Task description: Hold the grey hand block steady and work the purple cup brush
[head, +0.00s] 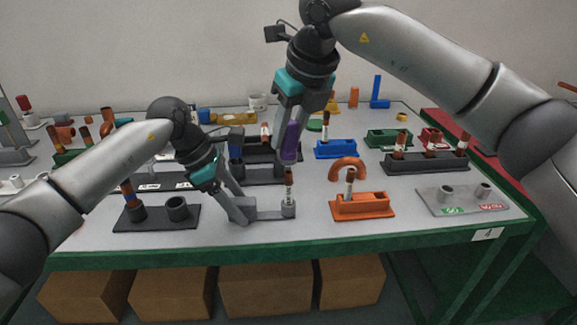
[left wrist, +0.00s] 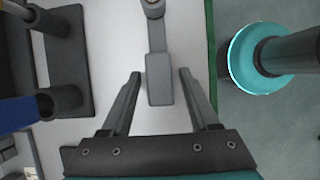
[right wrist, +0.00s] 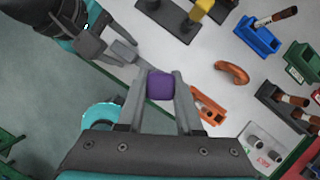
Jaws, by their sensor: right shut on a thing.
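The grey hand block (left wrist: 159,80) lies near the table's front edge, with a narrow bar leading to a round socket (head: 288,209). A brown-topped tube (head: 289,188) stands upright in that socket. My left gripper (head: 242,212) is low at the block, its two fingers on either side with gaps showing in the left wrist view; it is open. The purple cup brush (head: 290,141) is held upright in my right gripper (head: 289,135), above the table and behind the tube. The brush also shows between the fingers in the right wrist view (right wrist: 160,86).
An orange holder (head: 362,206) with a tube and an orange arch (head: 348,167) stand right of the socket. A dark two-socket stand (head: 157,216) is on the left. Blue (head: 336,149) and green (head: 389,139) holders are behind. Bare table shows around the socket.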

